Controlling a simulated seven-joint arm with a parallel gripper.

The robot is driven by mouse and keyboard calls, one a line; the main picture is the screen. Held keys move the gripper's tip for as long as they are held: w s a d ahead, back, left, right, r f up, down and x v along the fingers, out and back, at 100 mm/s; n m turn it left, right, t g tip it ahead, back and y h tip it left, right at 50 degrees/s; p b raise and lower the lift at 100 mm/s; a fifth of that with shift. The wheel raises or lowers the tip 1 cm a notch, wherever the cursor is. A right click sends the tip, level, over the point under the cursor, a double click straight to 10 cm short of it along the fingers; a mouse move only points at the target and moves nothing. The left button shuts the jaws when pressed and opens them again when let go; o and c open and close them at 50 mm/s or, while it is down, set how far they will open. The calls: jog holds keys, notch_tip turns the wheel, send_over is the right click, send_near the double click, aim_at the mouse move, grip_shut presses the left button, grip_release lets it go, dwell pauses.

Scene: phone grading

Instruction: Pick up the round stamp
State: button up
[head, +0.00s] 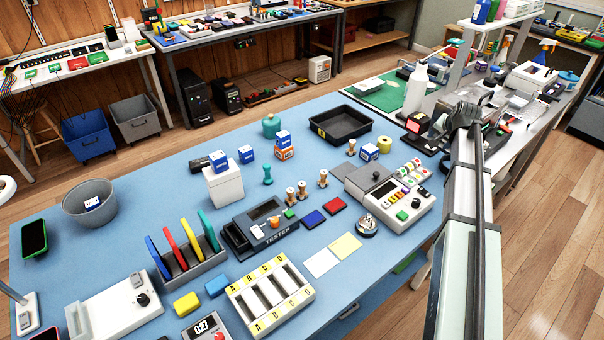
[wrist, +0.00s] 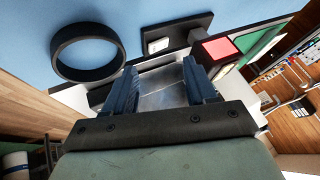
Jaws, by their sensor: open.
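Several small stamps with wooden handles stand upright near the middle of the blue table in the head view: a pair (head: 302,190), one to their right (head: 323,178), and one farther back (head: 351,146). I cannot tell which has a round base. A teal knobbed piece (head: 267,174) stands to their left. My gripper (wrist: 160,84) is open, with nothing held between its fingers in the wrist view. In the head view it is at the far right, beyond the table's right side and well apart from the stamps. No stamp shows in the wrist view.
A blue pad (head: 313,219) and a red pad (head: 333,205) lie in front of the stamps. A tester box (head: 265,222) and a grey keyed machine (head: 400,205) flank them. A black tray (head: 340,124) sits behind. A black ring (wrist: 88,48) is near my fingers.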

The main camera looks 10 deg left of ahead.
jog(key=s+a+r+n+y, duration=0.1)
jog(key=a+r+n, duration=0.15)
jog(key=a, duration=1.15)
jog(key=n+g+y, duration=0.2)
jog(key=n+g, duration=0.2)
jog(key=n, duration=0.9)
send_near(268, 166)
jog(key=x, duration=0.2)
jog(key=a+x, duration=0.1)
jog(key=x, duration=0.2)
jog(key=shift+w+f, duration=0.15)
jog(key=shift+d+x, duration=0.15)
jog(key=shift+x, duration=1.3)
jog(key=shift+d+x, duration=0.15)
jog(key=shift+x, duration=1.25)
jog(key=shift+f, duration=0.1)
grip_shut()
